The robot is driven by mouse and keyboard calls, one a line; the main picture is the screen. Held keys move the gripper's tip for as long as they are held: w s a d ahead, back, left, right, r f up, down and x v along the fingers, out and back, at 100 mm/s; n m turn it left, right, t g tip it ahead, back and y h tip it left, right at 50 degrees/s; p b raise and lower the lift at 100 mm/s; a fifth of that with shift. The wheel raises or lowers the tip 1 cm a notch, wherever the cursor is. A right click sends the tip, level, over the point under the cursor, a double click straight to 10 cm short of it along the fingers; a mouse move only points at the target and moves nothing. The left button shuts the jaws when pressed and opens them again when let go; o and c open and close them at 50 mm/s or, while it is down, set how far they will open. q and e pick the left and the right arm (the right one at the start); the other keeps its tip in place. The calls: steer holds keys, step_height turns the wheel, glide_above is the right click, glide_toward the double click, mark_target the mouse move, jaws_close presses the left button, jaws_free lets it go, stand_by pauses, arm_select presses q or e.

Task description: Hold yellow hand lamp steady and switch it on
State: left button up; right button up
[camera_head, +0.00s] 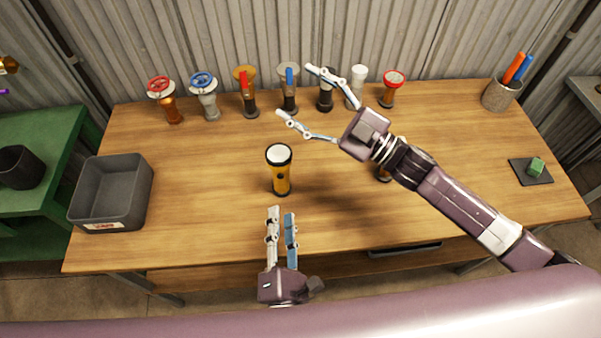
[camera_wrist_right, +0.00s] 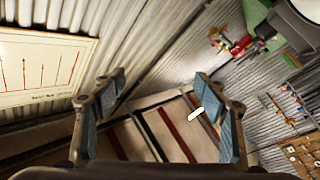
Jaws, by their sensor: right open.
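The yellow hand lamp (camera_head: 281,183) stands upright on the wooden table in the head view. It has a black rim, a pale lens facing up and a small dark spot on its side. My left gripper (camera_head: 281,212) is just in front of the lamp, pointing at it. Its fingers are apart with nothing between them, and it does not appear to touch the lamp. My right gripper (camera_head: 295,91) is wide open and empty above the table, behind and right of the lamp. The right wrist view shows its spread fingers (camera_wrist_right: 158,100) but no lamp.
Several valves and lamps, including a red-wheeled valve (camera_head: 160,87), line the table's back edge. A grey bin (camera_head: 111,215) is at the left, a pen cup (camera_head: 499,96) and a dark pad (camera_head: 521,175) at the right. A small object (camera_head: 384,175) is partly hidden under my right arm.

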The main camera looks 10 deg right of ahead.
mark_target(270, 147)
steer(key=s+f+m+h, duration=0.2)
steer(key=f+m, duration=0.1)
steer(key=f, duration=0.2)
steer(key=s+f+m+t+h, duration=0.1)
steer(key=s+f+m+h, duration=0.1)
steer(key=f, duration=0.3)
steer(key=s+a+f+m+t+h, duration=0.1)
steer(key=s+f+m, duration=0.3)
steer(key=f+m, duration=0.1)
steer(key=shift+s+a+f+h, duration=0.15)
steer(key=shift+f+h, duration=0.1)
steer(key=shift+h, duration=0.15)
steer(key=shift+f, duration=0.15)
steer(key=x, duration=0.7)
steer(key=shift+w+a+f, duration=0.1)
steer(key=shift+w+a, duration=0.1)
steer(key=shift+w, duration=0.05)
steer(key=c, duration=1.5)
arm_select(q)
jaws_close()
arm_select(e)
steer(key=shift+c, duration=0.2)
